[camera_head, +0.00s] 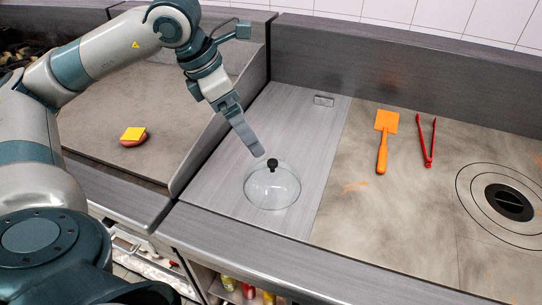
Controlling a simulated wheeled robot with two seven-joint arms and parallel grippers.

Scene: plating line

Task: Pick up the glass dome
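The glass dome (271,189) is a clear, low bowl shape with a black knob (272,163) on top. It stands on the grey wood-grain counter panel, near the front edge, in the head view. My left gripper (258,151) comes down from the upper left, with its fingertip end just above and left of the knob. I see no clear contact with the knob. The fingers line up edge-on in this view, so their opening does not show. My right gripper is not in view.
An orange spatula (382,155) and red tongs (428,142) lie on the griddle surface to the right, beside a round burner (508,202). A patty with a yellow slice (133,135) lies on the left surface. A raised divider (220,125) stands left of the dome.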

